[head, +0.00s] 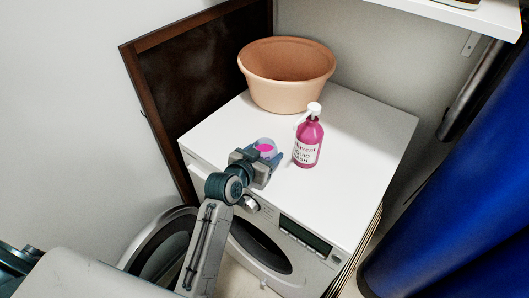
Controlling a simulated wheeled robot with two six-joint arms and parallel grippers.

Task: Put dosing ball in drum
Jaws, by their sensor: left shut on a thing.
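The dosing ball (266,147) is a small pale cup with bright pink content. My left gripper (267,158) is shut on it, over the front part of the white washing machine top (365,150). Whether the ball touches the top, I cannot tell. The washing machine's round door (160,241) stands swung open to the left. The drum opening (262,246) shows in the machine's front, partly hidden by my left arm. My right gripper is not in view.
A pink pump bottle of liquid (308,142) stands just right of the left gripper. A peach basin (287,77) sits at the back of the top. A dark framed board (195,75) leans behind left. A blue curtain (460,190) hangs at right.

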